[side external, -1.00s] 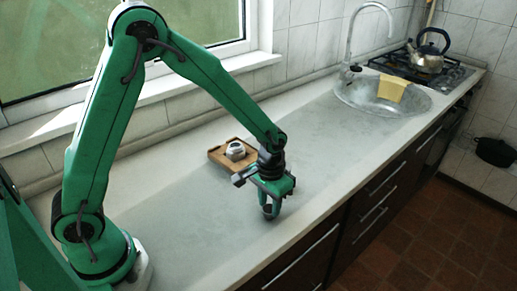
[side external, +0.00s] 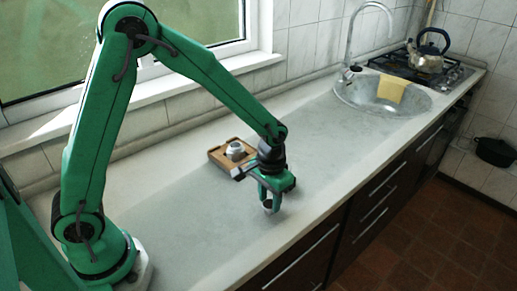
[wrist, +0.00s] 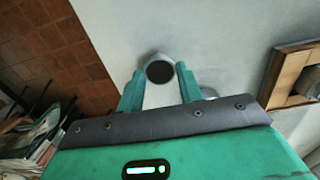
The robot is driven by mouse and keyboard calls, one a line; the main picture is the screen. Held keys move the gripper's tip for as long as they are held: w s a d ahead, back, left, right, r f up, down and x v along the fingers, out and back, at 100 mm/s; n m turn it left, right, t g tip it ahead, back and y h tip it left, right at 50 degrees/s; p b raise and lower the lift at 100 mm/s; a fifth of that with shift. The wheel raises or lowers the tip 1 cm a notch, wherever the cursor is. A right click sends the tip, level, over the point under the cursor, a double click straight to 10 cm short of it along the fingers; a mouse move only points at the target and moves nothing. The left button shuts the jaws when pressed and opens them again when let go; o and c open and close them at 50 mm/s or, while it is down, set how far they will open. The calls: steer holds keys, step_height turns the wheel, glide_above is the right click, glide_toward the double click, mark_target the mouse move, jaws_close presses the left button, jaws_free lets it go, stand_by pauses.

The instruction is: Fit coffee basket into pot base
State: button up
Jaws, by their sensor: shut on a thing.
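My gripper (side external: 269,205) is low over the front half of the worktop. In the wrist view its two green fingers (wrist: 160,78) are on either side of a small round thing with a dark top and pale rim, which I take to be the coffee basket (wrist: 160,72). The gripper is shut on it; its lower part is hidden.
The tray's edge shows at the right of the wrist view (wrist: 283,75). The grey worktop (side external: 190,215) is clear around my gripper, with its front edge close by. A sink (side external: 362,97) with a yellow cloth (side external: 391,89) and a kettle (side external: 427,60) are farther right.

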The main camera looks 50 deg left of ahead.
mark_target(270, 204)
steer(key=shift+r, duration=1.4)
steer(key=shift+r, duration=0.45)
step_height(270, 204, up, 11)
steer(key=w+a+n, duration=0.2)
steer(key=w+a, duration=0.2)
steer(key=a, duration=0.8)
steer(key=w+a+n, duration=0.2)
steer(key=w+a, duration=0.2)
steer(key=a, duration=0.8)
steer(key=shift+a+f, duration=0.25)
steer(key=shift+f, duration=1.1)
steer(key=shift+a+f, duration=0.2)
steer(key=shift+f, duration=1.1)
steer(key=shift+f, duration=0.15)
